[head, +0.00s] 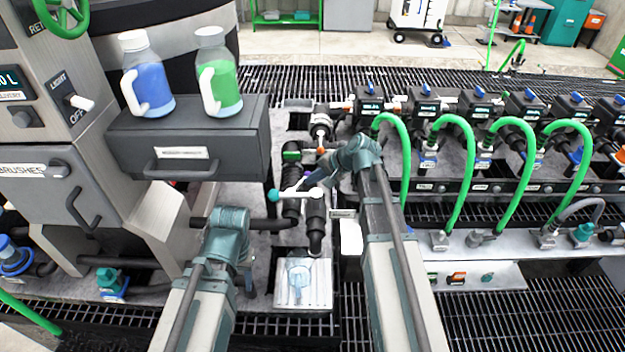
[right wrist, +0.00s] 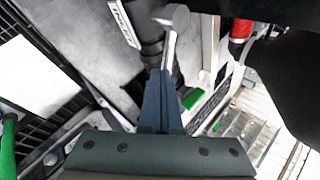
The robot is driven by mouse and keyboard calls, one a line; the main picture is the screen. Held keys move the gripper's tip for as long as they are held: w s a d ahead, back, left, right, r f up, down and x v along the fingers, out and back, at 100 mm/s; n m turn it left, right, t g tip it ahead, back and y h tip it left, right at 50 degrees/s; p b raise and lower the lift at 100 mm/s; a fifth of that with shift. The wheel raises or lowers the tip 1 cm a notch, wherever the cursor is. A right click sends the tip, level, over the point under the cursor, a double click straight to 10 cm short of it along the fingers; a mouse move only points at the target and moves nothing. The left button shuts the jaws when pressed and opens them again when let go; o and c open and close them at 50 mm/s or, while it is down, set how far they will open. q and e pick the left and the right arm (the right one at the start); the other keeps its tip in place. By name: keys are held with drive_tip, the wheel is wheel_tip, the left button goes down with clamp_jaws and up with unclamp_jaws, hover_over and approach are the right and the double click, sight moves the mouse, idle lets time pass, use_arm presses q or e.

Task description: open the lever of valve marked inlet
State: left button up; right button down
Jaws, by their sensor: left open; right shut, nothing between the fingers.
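A valve lever (head: 298,193) with a pale handle and a teal end lies across black pipes at the centre of the head view. A grey lever (right wrist: 171,40) shows at the fingertips in the right wrist view, beside a white label (right wrist: 123,22) that seems to read INLET. My right gripper (head: 318,180) is just above the pale handle; its fingers (right wrist: 160,75) are shut and empty, close to the grey lever; contact cannot be told. My left gripper (head: 249,278) is low left of the pipes, mostly hidden by its wrist, and open.
A grey shelf (head: 190,130) with a blue bottle (head: 148,78) and a green bottle (head: 217,78) stands at left. A row of black valves with green hoses (head: 453,180) fills the right. A pale square plate (head: 303,285) lies below the pipes.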

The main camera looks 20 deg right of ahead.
sight(304, 177)
drive_tip(key=w+n+g+y, duration=0.1)
drive_tip(key=n, duration=0.1)
drive_tip(key=w+a+n+g, duration=0.1)
drive_tip(key=n, duration=0.1)
drive_tip(key=shift+w+a+y, duration=0.15)
drive_tip(key=shift+w+y, duration=0.25)
drive_tip(key=shift+a+n+g, duration=0.1)
drive_tip(key=shift+n+g, duration=0.2)
drive_tip(key=shift+w+a, duration=0.1)
drive_tip(key=shift+a, duration=0.05)
drive_tip(key=shift+w+a, duration=0.1)
drive_tip(key=shift+a, duration=0.05)
